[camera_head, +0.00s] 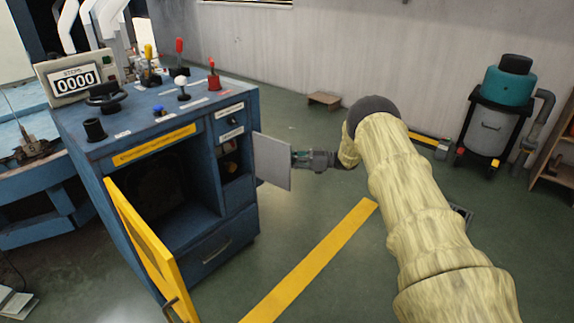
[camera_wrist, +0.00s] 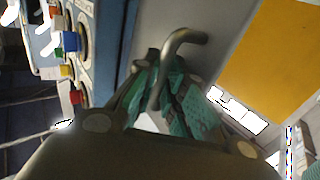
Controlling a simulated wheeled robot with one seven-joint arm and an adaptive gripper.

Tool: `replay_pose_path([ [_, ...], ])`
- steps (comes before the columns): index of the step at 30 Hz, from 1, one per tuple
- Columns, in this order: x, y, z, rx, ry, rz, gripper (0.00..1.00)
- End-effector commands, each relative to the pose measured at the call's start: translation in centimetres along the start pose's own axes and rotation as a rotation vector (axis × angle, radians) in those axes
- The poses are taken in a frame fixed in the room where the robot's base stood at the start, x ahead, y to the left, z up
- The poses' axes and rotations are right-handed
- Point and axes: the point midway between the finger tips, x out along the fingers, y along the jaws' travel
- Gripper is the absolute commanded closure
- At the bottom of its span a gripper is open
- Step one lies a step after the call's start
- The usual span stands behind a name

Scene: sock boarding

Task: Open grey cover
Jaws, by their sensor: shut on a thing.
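The grey cover (camera_head: 272,161) is a flat panel standing out from the right side of the blue cabinet's front, swung open. My gripper (camera_head: 300,159) is at its right face, reaching in from the right. In the wrist view the grey cover (camera_wrist: 218,22) fills the upper middle and carries a curved metal handle (camera_wrist: 183,36). The green-padded fingers of my gripper (camera_wrist: 166,88) are shut on this handle. The head view hides the handle behind the gripper.
The blue cabinet (camera_head: 235,226) has levers and knobs on top and a compartment with red and yellow parts (camera_head: 231,157). Its yellow door (camera_head: 149,243) stands open at the left. Green floor with a yellow stripe (camera_head: 312,262) lies free to the right.

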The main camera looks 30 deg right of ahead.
Motion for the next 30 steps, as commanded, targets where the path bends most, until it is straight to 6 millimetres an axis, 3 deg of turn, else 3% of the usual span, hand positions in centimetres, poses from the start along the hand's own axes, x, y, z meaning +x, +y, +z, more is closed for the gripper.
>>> replay_pose_path([
  [1,0.1,0.5,-0.94,-0.009,0.009,0.001,1.0],
  [18,-0.11,0.89,-0.97,-0.007,0.008,0.002,1.0],
  [19,-0.12,0.89,-0.97,-0.007,0.008,0.001,0.85],
  [22,-0.12,0.87,-0.96,-0.008,0.009,0.001,0.68],
  [30,-0.49,0.86,-0.89,-0.008,0.009,0.003,0.68],
])
